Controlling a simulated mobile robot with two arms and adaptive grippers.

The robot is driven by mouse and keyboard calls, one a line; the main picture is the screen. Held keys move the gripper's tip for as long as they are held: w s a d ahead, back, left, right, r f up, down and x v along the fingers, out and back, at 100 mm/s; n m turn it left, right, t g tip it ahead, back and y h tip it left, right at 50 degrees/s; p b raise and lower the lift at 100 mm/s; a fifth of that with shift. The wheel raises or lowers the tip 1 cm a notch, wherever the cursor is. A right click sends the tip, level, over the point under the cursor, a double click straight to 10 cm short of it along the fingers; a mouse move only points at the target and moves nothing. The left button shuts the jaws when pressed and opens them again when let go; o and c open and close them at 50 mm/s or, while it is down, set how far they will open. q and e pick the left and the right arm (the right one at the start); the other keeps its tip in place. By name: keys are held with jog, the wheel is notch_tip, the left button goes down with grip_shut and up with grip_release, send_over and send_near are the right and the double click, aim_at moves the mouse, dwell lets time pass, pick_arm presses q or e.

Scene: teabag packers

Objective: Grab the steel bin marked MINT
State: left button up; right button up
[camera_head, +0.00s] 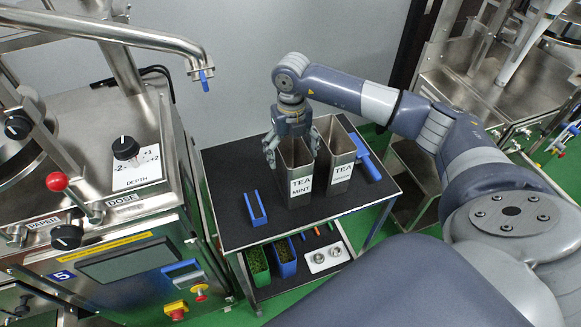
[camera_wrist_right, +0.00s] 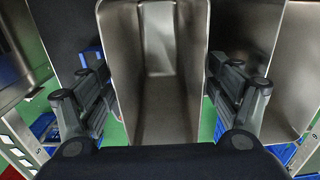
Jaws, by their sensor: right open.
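The steel bin marked TEA MINT (camera_head: 300,188) stands upright on the black top of a small cart, and its open top faces up. My right gripper (camera_head: 291,148) is above it with its fingers apart, one on each side of the bin's upper part. In the right wrist view the empty-looking steel bin (camera_wrist_right: 155,100) lies between the two open fingers of my right gripper (camera_wrist_right: 160,95). I cannot tell whether the fingers touch its walls. My left gripper is not in view.
A second steel bin marked TEA (camera_head: 340,174) stands close to the right. A small blue tray (camera_head: 255,208) lies to the left, and a blue-handled tool (camera_head: 368,160) to the right. The cart's lower shelf (camera_head: 283,283) holds small bins. A machine (camera_head: 115,245) stands at left.

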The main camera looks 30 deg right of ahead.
notch_tip(320, 180, down, 3)
jog(key=shift+w+r+p, duration=0.1)
jog(key=shift+p, duration=0.35)
jog(key=shift+c, duration=0.3)
jog(key=c, duration=1.6)
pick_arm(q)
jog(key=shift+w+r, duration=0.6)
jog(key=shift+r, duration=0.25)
pick_arm(e)
jog(key=shift+o, duration=0.2)
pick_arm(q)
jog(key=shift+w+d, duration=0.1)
